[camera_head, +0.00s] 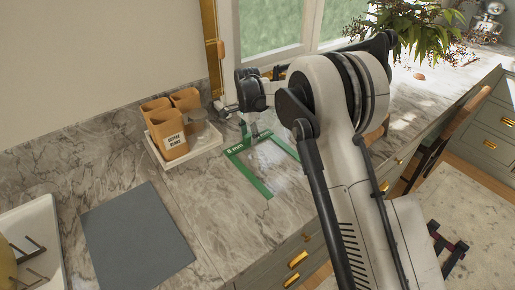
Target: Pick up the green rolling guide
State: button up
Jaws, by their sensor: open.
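The green rolling guide (258,183) lies flat on the marble countertop, near the middle of the camera_head view. It is a thin green frame with an open middle, and white lettering on its left corner reads "8 mm". My arm covers part of its right side.
A white tray (156,156) with brown canisters (171,136), one labelled coffee beans, and a glass jar stands left of the guide. A grey mat (137,238) lies front left, beside a white sink or rack (52,226). A leafy plant (420,25) is at back right.

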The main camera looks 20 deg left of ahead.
jog(key=shift+f, duration=0.3)
jog(key=shift+c, duration=0.2)
grip_shut()
jog(key=shift+r, duration=0.1)
